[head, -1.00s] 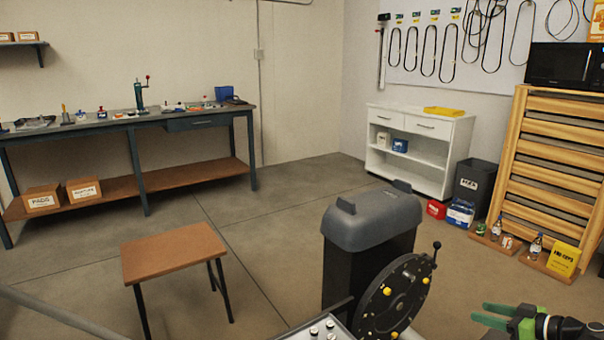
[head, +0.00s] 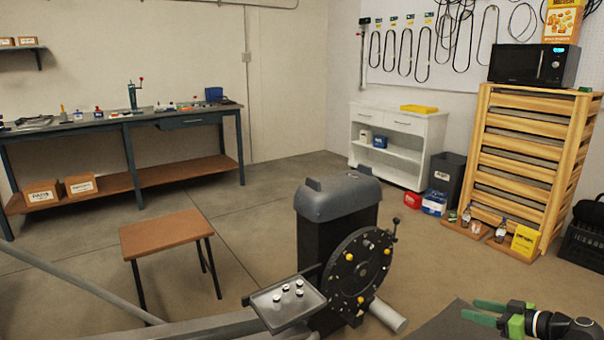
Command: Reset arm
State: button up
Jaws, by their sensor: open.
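My gripper (head: 478,311) is at the bottom right of the head view, with green fingers pointing left. The two fingers are apart and nothing shows between them. The rest of my arm runs off the bottom right edge.
A small brown-topped table (head: 172,233) stands left of the machine. A grey tray (head: 288,303) with several small round parts is at the machine's front. A wooden slatted cabinet (head: 530,160) with a microwave (head: 533,64) stands behind right. Floor between is open.

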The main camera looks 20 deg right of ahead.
jog(key=w+a+n+g+y, duration=0.2)
jog(key=w+a+n+y, duration=0.2)
jog(key=w+a, duration=0.95)
jog(key=w+a+f+n+g+y, duration=0.1)
jog(key=w+a+f+g, duration=0.15)
jog(key=a, duration=0.55)
jog(key=w+a+f+n+g, duration=0.15)
jog(key=w+a, duration=0.25)
jog(key=a, duration=0.4)
jog(key=w+a+f+n+g+y, duration=0.1)
jog(key=w+a, duration=0.2)
jog(key=a, duration=0.4)
jog(key=s+a+f+m+g+h, duration=0.1)
jog(key=s+a+f+g+h, duration=0.15)
jog(key=a, duration=0.45)
jog(key=s+a+f+g+h, duration=0.1)
jog(key=a+f+g, duration=0.15)
jog(key=a, duration=0.45)
jog(key=s+a+f+m+g+h, duration=0.1)
jog(key=a+f+h, duration=0.1)
jog(key=a+f, duration=0.35)
jog(key=s+d+m+h, duration=0.1)
jog(key=d+m+h, duration=0.35)
jog(key=m, duration=0.25)
notch_tip(320, 180, up, 36)
jog(key=p, duration=3.5)
jog(key=shift+d+m, duration=0.3)
jog(key=shift+m, duration=0.15)
jog(key=shift+s+f, duration=0.15)
